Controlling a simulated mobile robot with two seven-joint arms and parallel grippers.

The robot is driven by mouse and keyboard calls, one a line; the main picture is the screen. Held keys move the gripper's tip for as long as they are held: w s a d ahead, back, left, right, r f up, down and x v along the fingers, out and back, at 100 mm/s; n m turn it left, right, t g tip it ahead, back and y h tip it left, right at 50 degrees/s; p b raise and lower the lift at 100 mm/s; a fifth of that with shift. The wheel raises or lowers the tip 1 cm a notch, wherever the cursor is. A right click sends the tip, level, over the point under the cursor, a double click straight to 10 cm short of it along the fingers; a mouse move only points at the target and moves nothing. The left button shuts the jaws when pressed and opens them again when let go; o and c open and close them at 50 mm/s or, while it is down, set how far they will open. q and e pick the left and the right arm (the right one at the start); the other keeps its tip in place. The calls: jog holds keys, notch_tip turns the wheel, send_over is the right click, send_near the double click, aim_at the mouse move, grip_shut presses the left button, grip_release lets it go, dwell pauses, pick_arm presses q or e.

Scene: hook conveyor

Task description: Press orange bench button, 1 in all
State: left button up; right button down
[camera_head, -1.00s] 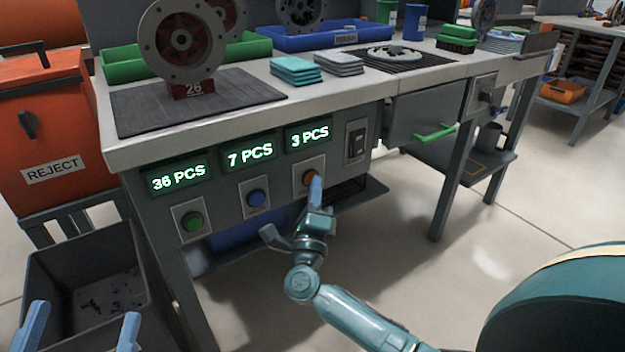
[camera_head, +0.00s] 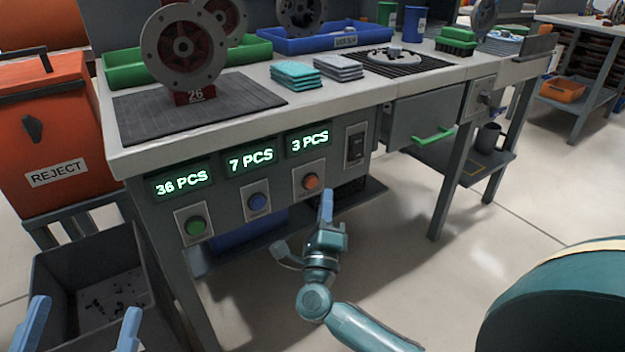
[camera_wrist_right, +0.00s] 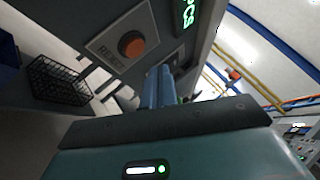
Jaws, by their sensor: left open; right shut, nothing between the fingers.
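The orange button (camera_head: 311,181) sits on the bench's front panel, under the green "3 PCS" display (camera_head: 308,140). It also shows in the right wrist view (camera_wrist_right: 131,44), on a grey plate. My right gripper (camera_head: 327,204) is shut and empty, its fingertips a little below and to the right of the button and apart from it. Its blue fingers are close together in the right wrist view (camera_wrist_right: 159,86). My left gripper (camera_head: 84,325) is open at the lower left, over the dark bin, far from the button.
A blue button (camera_head: 257,201) and a green button (camera_head: 195,225) sit left of the orange one. A rocker switch (camera_head: 356,147) is to its right. The orange reject box (camera_head: 50,135) and dark grey bin (camera_head: 55,250) stand at the left. Floor in front is clear.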

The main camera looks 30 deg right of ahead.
jog(key=shift+s+d+p, duration=0.1)
jog(key=shift+s+p, duration=0.3)
jog(key=shift+s, duration=1.05)
jog(key=shift+r, duration=0.1)
